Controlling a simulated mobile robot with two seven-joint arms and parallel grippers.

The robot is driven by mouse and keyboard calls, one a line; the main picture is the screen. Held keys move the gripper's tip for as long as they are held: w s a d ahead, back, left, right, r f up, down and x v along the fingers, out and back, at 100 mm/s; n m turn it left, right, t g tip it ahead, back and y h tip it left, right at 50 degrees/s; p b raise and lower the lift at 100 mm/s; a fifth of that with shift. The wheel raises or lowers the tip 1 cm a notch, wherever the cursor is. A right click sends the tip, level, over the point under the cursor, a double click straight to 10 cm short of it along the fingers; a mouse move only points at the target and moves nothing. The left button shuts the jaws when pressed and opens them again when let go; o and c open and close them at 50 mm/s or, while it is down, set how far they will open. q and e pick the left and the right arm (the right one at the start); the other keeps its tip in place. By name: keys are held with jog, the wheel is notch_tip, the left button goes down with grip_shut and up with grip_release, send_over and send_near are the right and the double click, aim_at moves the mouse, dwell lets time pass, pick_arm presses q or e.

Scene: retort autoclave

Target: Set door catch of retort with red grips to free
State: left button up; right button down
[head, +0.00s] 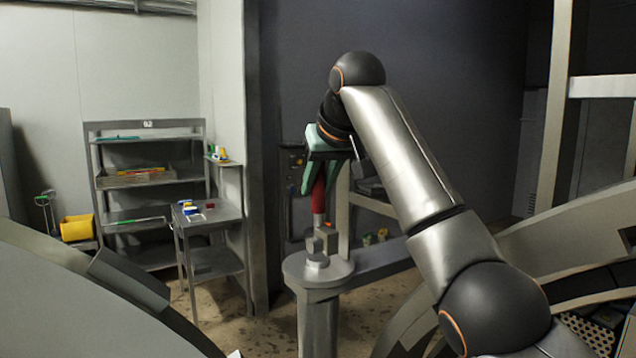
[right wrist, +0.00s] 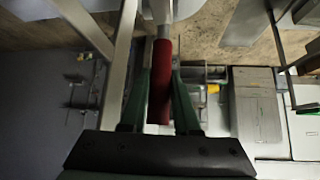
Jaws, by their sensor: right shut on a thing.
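The door catch has a red grip (head: 319,192) standing above a grey pivot block (head: 322,240) on a round grey post top (head: 318,268). My right gripper (head: 318,182) reaches down from above with green fingers on both sides of the red grip and is shut on it. In the right wrist view the red grip (right wrist: 160,85) lies between the two green fingers (right wrist: 158,100). The grip looks close to upright in the head view. My left gripper is not in view.
Big curved grey metal parts fill the lower left (head: 60,290) and right (head: 580,225). A grey side table (head: 212,216) with small coloured items and a shelf rack (head: 150,182) stand at the back left. A yellow bin (head: 77,228) is beside the rack. Speckled floor lies between.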

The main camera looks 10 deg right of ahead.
jog(key=c, duration=0.7)
grip_release()
jog(key=shift+w+a, duration=0.1)
jog(key=shift+w, duration=0.05)
jog(key=shift+o, duration=0.2)
jog(key=b+v, duration=0.1)
jog(key=v, duration=1.1)
jog(key=shift+s+r, duration=0.25)
jog(key=shift+s, duration=0.05)
